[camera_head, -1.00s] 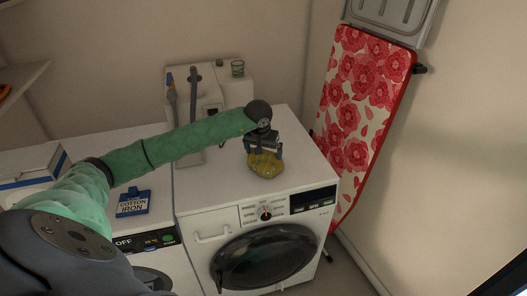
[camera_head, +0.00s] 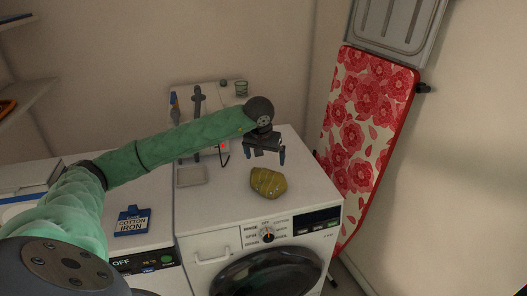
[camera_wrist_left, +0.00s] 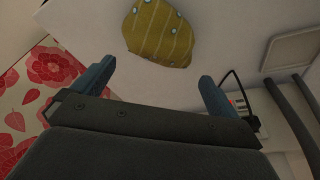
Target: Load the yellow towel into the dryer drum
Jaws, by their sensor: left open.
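The yellow towel (camera_head: 268,183) lies bunched on the white top of the dryer (camera_head: 225,208), near its front right. It also shows in the left wrist view (camera_wrist_left: 160,32), with pale stripes and dots. My left gripper (camera_head: 264,154) is open and empty above the dryer top, behind the towel and apart from it. Its two fingers show spread in the left wrist view (camera_wrist_left: 152,85), with the towel beyond them. The dark round door (camera_head: 268,274) on the dryer's front looks closed; the drum inside is hidden. My right gripper is not in view.
A second machine stands to the left, with a blue "cotton iron" tag (camera_head: 132,220) on top. A white appliance with hoses (camera_head: 198,105) and a small glass (camera_head: 241,88) are at the back. A red floral ironing board (camera_head: 368,130) leans at the right.

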